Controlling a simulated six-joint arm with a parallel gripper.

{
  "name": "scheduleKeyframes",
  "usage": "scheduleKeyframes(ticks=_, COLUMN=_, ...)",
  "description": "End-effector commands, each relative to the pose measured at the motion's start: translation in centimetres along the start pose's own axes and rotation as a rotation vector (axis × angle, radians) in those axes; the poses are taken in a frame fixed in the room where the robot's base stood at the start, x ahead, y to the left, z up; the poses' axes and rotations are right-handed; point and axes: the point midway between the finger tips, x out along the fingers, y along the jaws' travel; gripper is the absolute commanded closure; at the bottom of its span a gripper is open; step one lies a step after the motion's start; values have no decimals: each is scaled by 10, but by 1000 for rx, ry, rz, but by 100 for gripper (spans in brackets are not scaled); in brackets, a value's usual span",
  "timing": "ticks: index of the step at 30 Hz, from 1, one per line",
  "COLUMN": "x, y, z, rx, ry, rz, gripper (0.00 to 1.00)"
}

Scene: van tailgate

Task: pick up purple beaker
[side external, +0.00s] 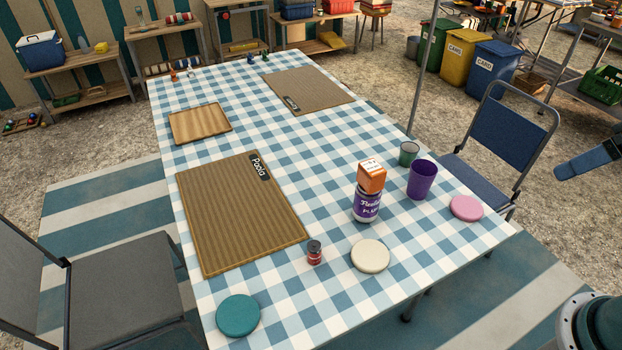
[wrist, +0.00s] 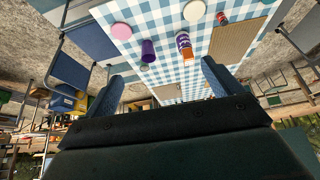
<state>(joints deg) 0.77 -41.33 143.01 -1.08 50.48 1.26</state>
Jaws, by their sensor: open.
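The purple beaker (side external: 422,180) stands upright on the checked tablecloth near the right edge of the table, between the stacked jar and the pink disc. It also shows in the wrist view (wrist: 148,51), where the scene appears upside down. My gripper (wrist: 161,84) is open, its two blue fingers wide apart with nothing between them. It is well away from the beaker, off the table's right side; a blue finger part shows at the right edge of the side view. The beaker is not covered by anything.
A purple-labelled jar (side external: 367,206) with an orange box (side external: 371,177) on top stands left of the beaker. A grey-green cup (side external: 408,153) is close behind it, and a pink disc (side external: 466,208) lies to its right. A blue chair (side external: 497,140) stands beside the table.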

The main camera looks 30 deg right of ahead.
Motion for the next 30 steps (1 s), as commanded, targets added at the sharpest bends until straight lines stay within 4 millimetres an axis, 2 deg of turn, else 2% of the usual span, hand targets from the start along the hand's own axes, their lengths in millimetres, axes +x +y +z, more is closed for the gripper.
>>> scheduleKeyframes(ticks=8, x=28, y=-4, z=-24, rx=112, ry=-37, rz=-37, gripper=9)
scheduleKeyframes(ticks=18, x=81, y=-8, z=-57, rx=346, ry=-95, rz=-137, gripper=9)
scheduleKeyframes(ticks=30, x=147, y=-3, z=-84, rx=698, ry=-172, rz=-285, gripper=9)
